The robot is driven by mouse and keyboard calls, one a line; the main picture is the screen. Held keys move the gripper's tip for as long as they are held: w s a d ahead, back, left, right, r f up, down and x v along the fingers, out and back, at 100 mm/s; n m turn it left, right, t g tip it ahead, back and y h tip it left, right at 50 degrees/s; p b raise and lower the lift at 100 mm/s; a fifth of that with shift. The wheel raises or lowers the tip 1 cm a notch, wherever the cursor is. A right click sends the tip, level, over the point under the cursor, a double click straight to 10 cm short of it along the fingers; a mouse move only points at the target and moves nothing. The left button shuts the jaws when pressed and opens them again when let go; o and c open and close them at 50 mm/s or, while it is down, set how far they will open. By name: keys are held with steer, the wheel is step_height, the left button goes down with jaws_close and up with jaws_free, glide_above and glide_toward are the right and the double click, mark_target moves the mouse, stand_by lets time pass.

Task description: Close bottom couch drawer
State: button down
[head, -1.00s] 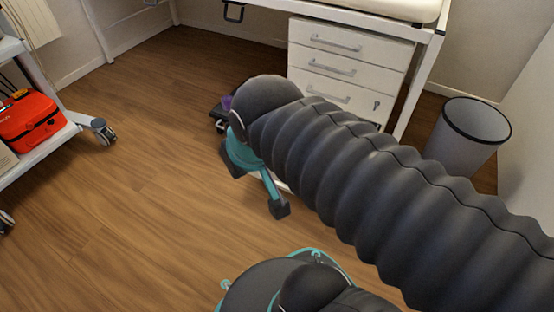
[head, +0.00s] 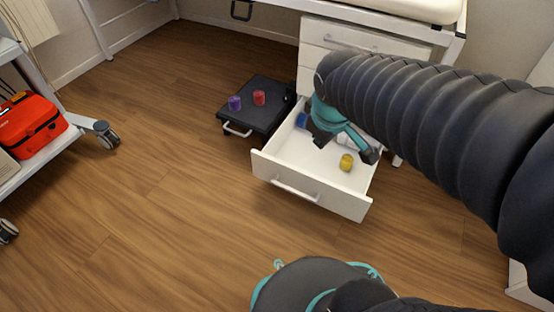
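The bottom couch drawer (head: 312,192) is pulled well out of the white drawer unit under the couch. Its front has a grey bar handle (head: 295,191) and faces the lower part of the head view. A yellow cup-like item (head: 346,162) and a blue item (head: 302,120) are inside it. My teal and dark gripper (head: 345,148) is above the drawer's interior, behind its front panel. Its fingers are spread with nothing visible between them. My arm hides part of the upper drawers and the drawer's back right.
A dark step stool (head: 258,112) with a purple cup (head: 234,102) and a red cup (head: 259,97) stands close left of the drawer. A white trolley (head: 75,121) with a red bag (head: 30,125) is at far left. Floor before the drawer is clear.

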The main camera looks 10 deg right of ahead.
steer(key=w+a+f+n+g+p, duration=0.15)
steer(key=w+a+f+n, duration=0.25)
steer(key=w+f+n, duration=0.5)
steer(key=w+a+f+n+p, duration=0.1)
steer(key=w+a+f+n, duration=0.25)
steer(key=f+n, duration=0.35)
steer(key=w+a+f+n+p, duration=0.1)
steer(key=w+a+f+n, duration=0.25)
steer(key=f+n, duration=0.35)
steer(key=shift+m+g+h, duration=0.4)
steer(key=shift+m+g, duration=0.05)
steer(key=shift+m, duration=0.25)
steer(key=b+x, duration=0.1)
steer(key=x, duration=0.2)
steer(key=b+x, duration=0.1)
steer(key=x, duration=0.3)
steer(key=w+d+b+x, duration=0.1)
steer(key=x, duration=0.3)
steer(key=shift+w+d, duration=0.55)
steer(key=shift+w, duration=0.25)
